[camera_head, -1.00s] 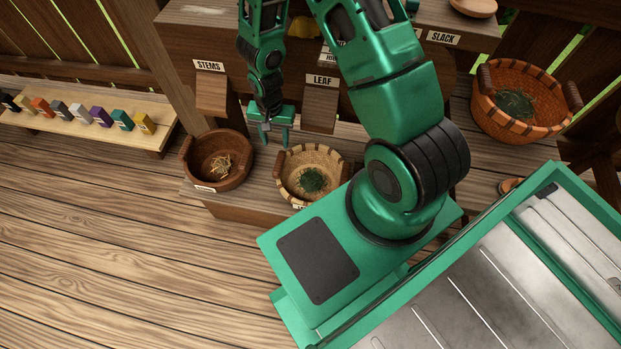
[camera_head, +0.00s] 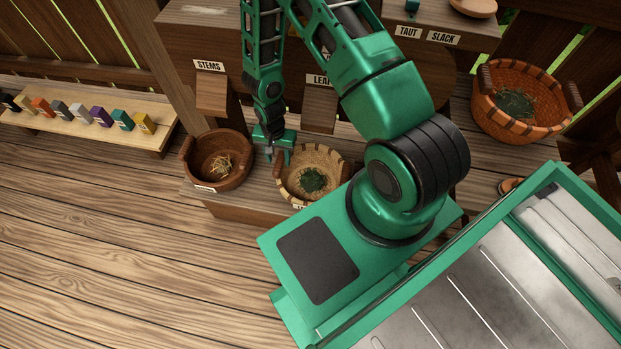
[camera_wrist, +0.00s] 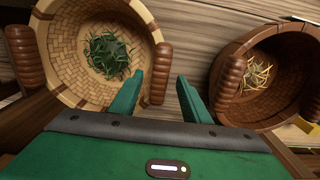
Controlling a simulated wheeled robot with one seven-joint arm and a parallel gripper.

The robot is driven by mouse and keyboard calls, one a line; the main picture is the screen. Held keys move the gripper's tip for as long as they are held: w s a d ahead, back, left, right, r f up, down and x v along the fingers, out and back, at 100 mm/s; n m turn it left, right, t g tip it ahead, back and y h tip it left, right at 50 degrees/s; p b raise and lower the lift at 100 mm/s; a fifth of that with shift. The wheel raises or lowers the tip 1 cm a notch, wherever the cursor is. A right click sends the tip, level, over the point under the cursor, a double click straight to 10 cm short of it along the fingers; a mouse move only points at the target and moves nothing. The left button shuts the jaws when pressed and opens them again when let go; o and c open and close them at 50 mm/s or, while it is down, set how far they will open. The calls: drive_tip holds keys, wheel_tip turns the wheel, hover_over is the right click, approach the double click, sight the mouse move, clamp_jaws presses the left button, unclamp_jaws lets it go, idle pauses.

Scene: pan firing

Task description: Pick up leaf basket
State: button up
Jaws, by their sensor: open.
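The leaf basket (camera_head: 312,195) is a light woven basket with dark green leaves inside, under the LEAF sign. In the wrist view the leaf basket (camera_wrist: 72,62) fills the upper left, with a brown handle on each side. My gripper (camera_head: 276,158) is open at the left rim of the basket. In the wrist view my gripper (camera_wrist: 160,95) has its left finger close to the basket's near handle (camera_wrist: 160,73), which lies between the two fingers. I cannot tell whether they touch.
A dark brown basket with pale stems (camera_head: 218,178) stands just left of the gripper under the STEMS sign. A larger orange-brown basket (camera_head: 548,112) stands at the far right. A low bench (camera_head: 85,128) holds several coloured boxes. The wooden floor at lower left is clear.

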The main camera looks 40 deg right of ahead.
sight(279, 162)
drive_tip(key=shift+f, duration=1.55)
drive_tip(key=shift+f, duration=0.25)
clamp_jaws()
